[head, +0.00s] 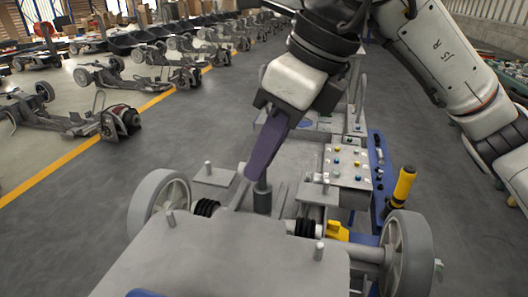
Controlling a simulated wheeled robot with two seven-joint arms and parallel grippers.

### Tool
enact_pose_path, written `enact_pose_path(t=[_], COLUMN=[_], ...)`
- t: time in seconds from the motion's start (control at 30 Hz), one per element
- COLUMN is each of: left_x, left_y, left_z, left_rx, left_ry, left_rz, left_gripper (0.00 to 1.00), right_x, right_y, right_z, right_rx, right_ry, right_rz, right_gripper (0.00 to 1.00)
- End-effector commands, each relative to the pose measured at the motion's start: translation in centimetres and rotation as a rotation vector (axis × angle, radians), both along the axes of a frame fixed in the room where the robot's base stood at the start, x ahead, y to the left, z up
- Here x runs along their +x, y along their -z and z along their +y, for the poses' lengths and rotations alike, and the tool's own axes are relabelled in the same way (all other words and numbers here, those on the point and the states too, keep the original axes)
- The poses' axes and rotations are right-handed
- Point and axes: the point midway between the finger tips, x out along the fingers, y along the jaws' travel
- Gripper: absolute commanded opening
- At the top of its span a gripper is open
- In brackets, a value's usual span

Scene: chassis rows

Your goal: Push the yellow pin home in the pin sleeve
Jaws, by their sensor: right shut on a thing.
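My right gripper (257,172) comes down from the top of the head view, with its purple fingers pointing down. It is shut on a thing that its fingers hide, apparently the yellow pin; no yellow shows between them. A dark grey upright cylinder, apparently the pin sleeve (262,199), stands right below the fingertips, between the two wheels of the near chassis (220,258). The fingertips overlap its top in the picture, so I cannot tell whether they touch. My left gripper is not in view.
Grey wheels (408,252) flank the near chassis, and short posts rise from its plates. A yellow block (338,230) sits by the right axle. A yellow-handled tool (402,184) stands at the right near a panel of coloured buttons (349,166). More chassis (125,75) line the left floor.

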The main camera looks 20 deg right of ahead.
Motion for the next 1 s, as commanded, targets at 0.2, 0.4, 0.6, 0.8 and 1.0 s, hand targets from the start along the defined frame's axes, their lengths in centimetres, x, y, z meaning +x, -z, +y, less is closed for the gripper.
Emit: enact_pose_path(t=[0.2,0.4,0.6,0.8,1.0], left_x=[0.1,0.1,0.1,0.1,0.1], left_y=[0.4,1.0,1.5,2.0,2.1], left_z=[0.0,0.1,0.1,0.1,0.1], left_rx=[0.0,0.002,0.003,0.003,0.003], left_ry=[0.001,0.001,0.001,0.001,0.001], left_rz=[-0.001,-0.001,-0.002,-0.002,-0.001], left_gripper=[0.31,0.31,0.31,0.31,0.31], right_x=[0.0,0.0,0.0,0.0,0.0], right_y=[0.5,1.1,1.7,2.3,2.5], right_z=[0.0,0.0,0.0,0.0,0.0], right_rx=[0.0,0.0,0.0,0.0,-0.001], right_ry=[0.0,0.0,0.0,0.0,0.0], right_rz=[0.0,0.0,0.0,0.0,0.002], right_gripper=[0.0,0.0,0.0,0.0,0.36])
